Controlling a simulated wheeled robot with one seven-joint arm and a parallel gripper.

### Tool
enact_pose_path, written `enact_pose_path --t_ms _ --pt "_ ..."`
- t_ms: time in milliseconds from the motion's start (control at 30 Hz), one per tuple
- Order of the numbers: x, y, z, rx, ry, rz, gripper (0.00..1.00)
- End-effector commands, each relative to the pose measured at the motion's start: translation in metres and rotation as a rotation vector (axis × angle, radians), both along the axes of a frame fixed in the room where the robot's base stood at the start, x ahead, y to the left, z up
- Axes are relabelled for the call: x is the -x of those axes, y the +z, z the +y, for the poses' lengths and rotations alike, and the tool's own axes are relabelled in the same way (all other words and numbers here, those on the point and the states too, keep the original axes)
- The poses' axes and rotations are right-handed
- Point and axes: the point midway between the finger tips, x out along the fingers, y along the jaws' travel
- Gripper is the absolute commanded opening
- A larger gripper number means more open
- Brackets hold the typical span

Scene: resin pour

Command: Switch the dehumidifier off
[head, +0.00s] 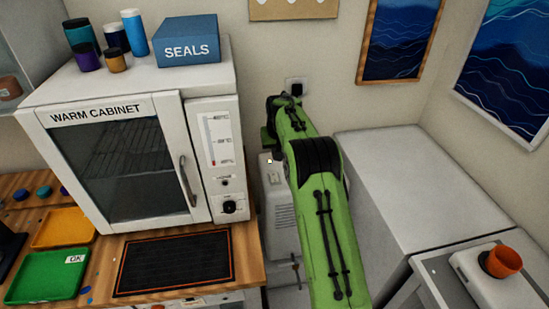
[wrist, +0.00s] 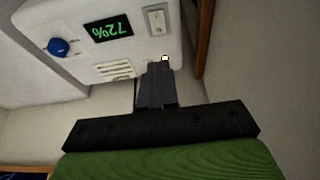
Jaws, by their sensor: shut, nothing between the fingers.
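The dehumidifier (head: 281,218) is a white unit standing between the warm cabinet and a grey-white box, partly hidden behind my green arm. In the wrist view its white face (wrist: 85,22) appears upside down, with a green 72% display (wrist: 109,30), a blue knob (wrist: 60,47), vent slots and a light rocker switch (wrist: 157,19). My gripper (wrist: 156,68) is shut and empty, its tips close to the dehumidifier's face, below the switch in the picture. Whether the tips touch the face cannot be told. The switch's position is unclear.
The warm cabinet (head: 118,157) stands left on a wooden bench with a black mat (head: 175,262) and trays. A grey-white box (head: 395,170) stands close on the right. The gap around the dehumidifier is narrow.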

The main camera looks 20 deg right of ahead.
Motion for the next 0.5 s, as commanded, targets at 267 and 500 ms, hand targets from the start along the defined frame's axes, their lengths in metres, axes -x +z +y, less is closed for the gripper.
enact_pose_path --t_ms 267,500 --pt "-0.02 -0.06 -0.004 0.0 0.001 0.002 0.0" --pt "-0.029 -0.103 -0.005 0.0 0.001 0.001 0.0"
